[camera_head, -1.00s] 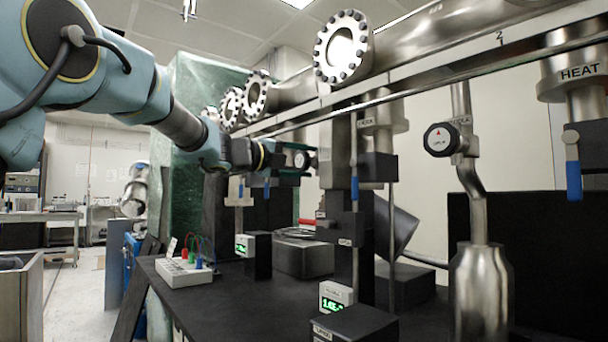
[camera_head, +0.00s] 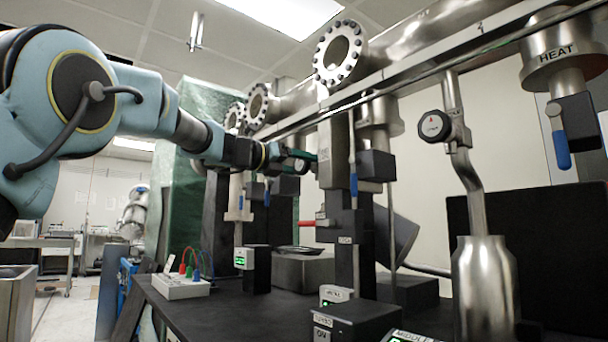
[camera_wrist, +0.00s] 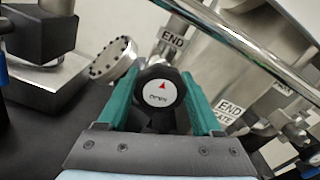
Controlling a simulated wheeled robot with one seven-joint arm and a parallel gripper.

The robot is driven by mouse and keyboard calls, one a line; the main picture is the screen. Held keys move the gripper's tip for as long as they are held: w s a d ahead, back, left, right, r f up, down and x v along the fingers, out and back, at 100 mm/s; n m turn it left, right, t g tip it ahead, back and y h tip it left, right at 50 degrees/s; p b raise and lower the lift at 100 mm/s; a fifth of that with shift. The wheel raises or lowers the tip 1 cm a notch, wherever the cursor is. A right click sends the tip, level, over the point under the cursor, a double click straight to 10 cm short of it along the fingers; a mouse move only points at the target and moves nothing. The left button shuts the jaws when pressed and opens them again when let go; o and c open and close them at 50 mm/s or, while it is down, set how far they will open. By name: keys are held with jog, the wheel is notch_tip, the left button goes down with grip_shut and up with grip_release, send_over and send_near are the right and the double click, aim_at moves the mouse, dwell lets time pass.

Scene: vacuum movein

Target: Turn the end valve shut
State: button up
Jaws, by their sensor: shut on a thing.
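The end valve's round black knob (camera_wrist: 160,96), with a white face and a red arrow, fills the middle of the wrist view. The arrow points up in that view; the small lettering is hard to read. My gripper (camera_wrist: 160,78) has its two green fingers on either side of the knob and is shut on it. A tag reading END (camera_wrist: 172,40) is above right of the knob, and an END GATE tag (camera_wrist: 230,108) is to its right. In the head view my gripper (camera_head: 308,160) is at the beamline's far part; the knob is mostly hidden there.
A second white-faced knob (camera_head: 435,126) sits on a pipe at the right. A metal rail (camera_head: 400,82) runs just above my gripper. A blue-handled valve (camera_head: 559,140) hangs at far right. A white box with coloured leads (camera_head: 181,286) stands on the black bench.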

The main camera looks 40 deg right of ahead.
jog(key=shift+f+m+b, duration=0.15)
jog(key=shift+m+b, duration=0.45)
jog(key=shift+m, duration=0.4)
jog(key=o, duration=1.4)
jog(key=a, duration=0.3)
jog(key=a+b, duration=0.1)
jog(key=a, duration=0.6)
jog(key=shift+w+a, duration=0.3)
jog(key=shift+a, duration=0.05)
